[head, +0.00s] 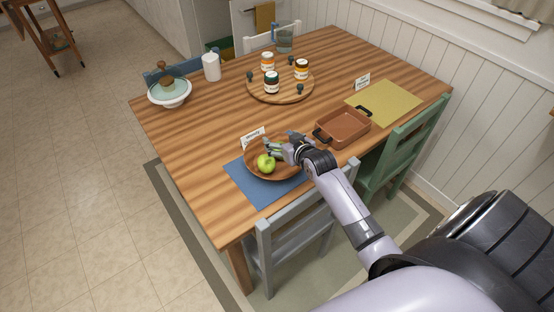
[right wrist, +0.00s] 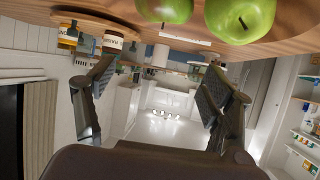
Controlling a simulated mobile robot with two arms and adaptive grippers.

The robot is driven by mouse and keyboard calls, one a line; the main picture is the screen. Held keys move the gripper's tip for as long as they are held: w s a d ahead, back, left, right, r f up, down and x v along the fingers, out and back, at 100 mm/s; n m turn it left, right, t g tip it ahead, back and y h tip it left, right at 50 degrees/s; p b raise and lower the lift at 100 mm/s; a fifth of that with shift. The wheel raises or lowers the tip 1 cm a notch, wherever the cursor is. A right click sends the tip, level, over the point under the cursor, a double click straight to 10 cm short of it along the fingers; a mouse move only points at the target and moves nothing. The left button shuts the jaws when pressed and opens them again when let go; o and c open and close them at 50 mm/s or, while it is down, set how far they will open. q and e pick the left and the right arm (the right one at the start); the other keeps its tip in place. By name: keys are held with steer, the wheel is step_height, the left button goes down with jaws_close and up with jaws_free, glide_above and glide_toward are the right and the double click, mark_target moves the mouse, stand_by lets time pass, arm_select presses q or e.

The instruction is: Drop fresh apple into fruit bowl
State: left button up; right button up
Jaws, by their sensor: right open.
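A brown wooden bowl (head: 286,173) sits on a blue placemat (head: 240,178) near the table's front edge. A green apple (head: 266,164) lies in its front left part. My right gripper (head: 272,147) is open over the bowl, just behind that apple. Two green apples show at the top of the right wrist view, one at the right (right wrist: 240,18) and one in the middle (right wrist: 165,10). Both lie outside my open fingers (right wrist: 157,90), with nothing between them. In the head view the gripper hides part of the bowl and any second apple. My left gripper is out of view.
A white card (head: 253,138) stands behind the bowl. A brown square dish (head: 343,130) is to its right, near a yellow placemat (head: 385,103). A round board (head: 262,93) holds several jars. A teal and white bowl (head: 170,96) is at the left. Chairs surround the table.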

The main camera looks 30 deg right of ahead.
steer(key=v, duration=1.2)
steer(key=s+a+f+n+g+y, duration=0.1)
steer(key=s+a+f+n+g, duration=0.15)
steer(key=s+a+g, duration=0.5)
steer(key=s+a+f+n+g+y, duration=0.15)
steer(key=s+a+f, duration=0.25)
steer(key=s+a, duration=0.75)
steer(key=s+d+f+g, duration=0.1)
steer(key=s+d+f, duration=0.1)
steer(key=f, duration=1.1)
steer(key=s+d+f+g, duration=0.1)
steer(key=s+f, duration=0.1)
steer(key=f, duration=1)
steer(key=s+d+f, duration=0.3)
steer(key=s+f, duration=1.4)
steer(key=shift+s+d+f+g+h, duration=0.15)
steer(key=shift+s+f+g+h, duration=0.2)
steer(key=shift+g+h, duration=0.1)
